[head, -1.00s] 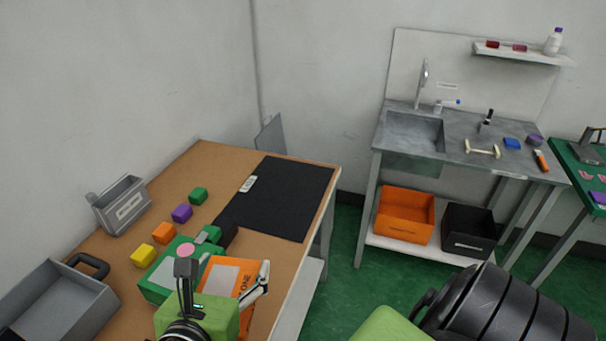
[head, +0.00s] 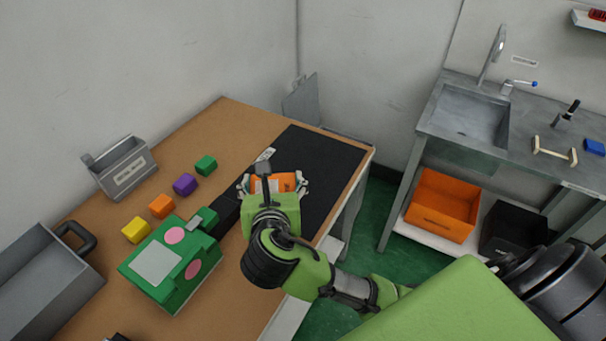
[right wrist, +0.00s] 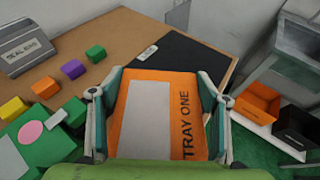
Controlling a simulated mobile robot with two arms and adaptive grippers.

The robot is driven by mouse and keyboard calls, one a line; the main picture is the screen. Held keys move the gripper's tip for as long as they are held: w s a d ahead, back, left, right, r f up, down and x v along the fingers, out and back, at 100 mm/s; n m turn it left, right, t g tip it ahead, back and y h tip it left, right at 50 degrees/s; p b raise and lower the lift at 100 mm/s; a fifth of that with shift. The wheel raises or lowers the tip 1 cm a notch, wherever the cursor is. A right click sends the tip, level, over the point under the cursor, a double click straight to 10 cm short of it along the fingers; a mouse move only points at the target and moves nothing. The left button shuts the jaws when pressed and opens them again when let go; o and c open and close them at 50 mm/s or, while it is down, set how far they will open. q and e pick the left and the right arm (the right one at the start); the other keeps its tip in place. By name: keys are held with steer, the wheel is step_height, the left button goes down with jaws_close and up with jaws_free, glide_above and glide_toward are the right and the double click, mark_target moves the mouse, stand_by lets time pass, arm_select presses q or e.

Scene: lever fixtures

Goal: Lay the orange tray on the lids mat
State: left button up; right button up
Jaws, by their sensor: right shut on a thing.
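The orange tray (right wrist: 138,128), with a grey panel and the words "TRAY ONE", is between the fingers of my right gripper (right wrist: 158,98). In the head view the right gripper (head: 273,186) is shut on the tray (head: 278,182), which is mostly hidden by my arm. Gripper and tray are over the near part of the black mat (head: 325,165); I cannot tell the height above it. The mat also shows in the right wrist view (right wrist: 185,58), with a small white label at its left edge. My left gripper is not in view.
A green box fixture (head: 170,262) with pink discs stands left of my right gripper. Small yellow, orange, purple and green blocks (head: 184,184) lie behind it. A grey bin (head: 122,168) and a grey open box (head: 45,285) stand at the left. A sink bench (head: 470,120) is at the right.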

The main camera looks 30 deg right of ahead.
steer(key=shift+n+t+y, duration=0.4)
steer(key=shift+n+y, duration=0.5)
steer(key=w+f, duration=0.1)
steer(key=w+d+f, duration=0.2)
steer(key=f, duration=0.1)
steer(key=shift+d+b, duration=0.25)
steer(key=shift+b, duration=0.15)
steer(key=w+d+f, duration=0.6)
steer(key=w, duration=0.1)
steer(key=w+d+f, duration=0.3)
steer(key=shift+w+f, duration=0.1)
steer(key=shift+w, duration=0.05)
steer(key=shift+w+d+f+y, duration=0.25)
steer(key=shift+w+f+y, duration=0.05)
steer(key=shift+f, duration=0.1)
step_height(320, 180, down, 4)
steer(key=shift+w+d+r, duration=0.15)
steer(key=shift+r, duration=0.05)
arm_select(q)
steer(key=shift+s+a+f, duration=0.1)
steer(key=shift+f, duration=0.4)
arm_select(e)
steer(key=shift+f, duration=0.15)
